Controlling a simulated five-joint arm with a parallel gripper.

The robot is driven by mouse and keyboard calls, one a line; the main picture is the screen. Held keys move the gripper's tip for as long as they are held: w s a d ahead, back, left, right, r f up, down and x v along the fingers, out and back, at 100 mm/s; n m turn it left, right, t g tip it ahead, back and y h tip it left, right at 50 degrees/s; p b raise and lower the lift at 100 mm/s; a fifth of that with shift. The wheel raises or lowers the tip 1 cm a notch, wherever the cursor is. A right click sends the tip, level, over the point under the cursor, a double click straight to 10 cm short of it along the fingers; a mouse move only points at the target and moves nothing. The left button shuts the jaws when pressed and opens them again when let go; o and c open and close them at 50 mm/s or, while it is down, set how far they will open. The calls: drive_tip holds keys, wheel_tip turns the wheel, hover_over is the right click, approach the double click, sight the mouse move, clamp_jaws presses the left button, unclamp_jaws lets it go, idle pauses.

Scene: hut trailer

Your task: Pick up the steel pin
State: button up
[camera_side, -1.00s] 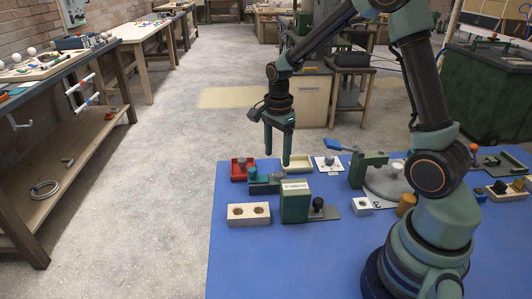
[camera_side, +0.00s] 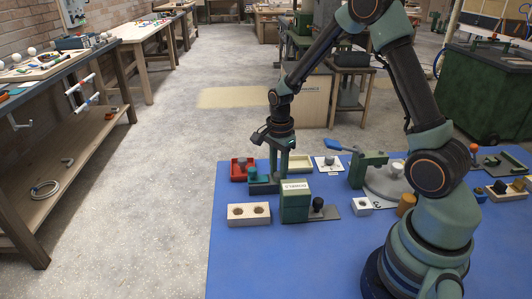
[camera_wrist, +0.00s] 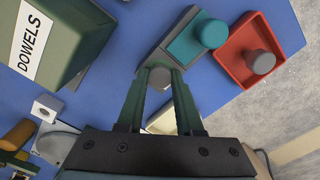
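The steel pin (camera_wrist: 160,82) shows in the wrist view as a short grey cylinder at the end of a dark grey and teal fixture (camera_wrist: 182,45). My gripper (camera_wrist: 160,76) points down over it, with one fingertip on each side of the pin. The fingers stand apart; I cannot tell whether they touch it. In the side view my gripper (camera_side: 282,172) is down at the right end of the teal fixture (camera_side: 262,187), and the pin is hidden by the fingers and the green box.
A green box labelled DOWELS (camera_side: 294,207) stands close in front of my gripper. A red tray (camera_wrist: 232,62) with another grey cylinder (camera_wrist: 260,62) is beside the fixture. A cream tray (camera_side: 300,164) is behind right. A wooden block with two holes (camera_side: 249,221) is at front left.

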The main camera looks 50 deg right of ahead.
clamp_jaws()
wheel_tip(320, 180, up, 20)
drive_tip(key=w+d, duration=0.2)
drive_tip(key=d, duration=1)
drive_tip(key=shift+s+a+f, duration=0.1)
drive_tip(key=shift+a+f, duration=0.05)
drive_tip(key=shift+f, duration=9.9)
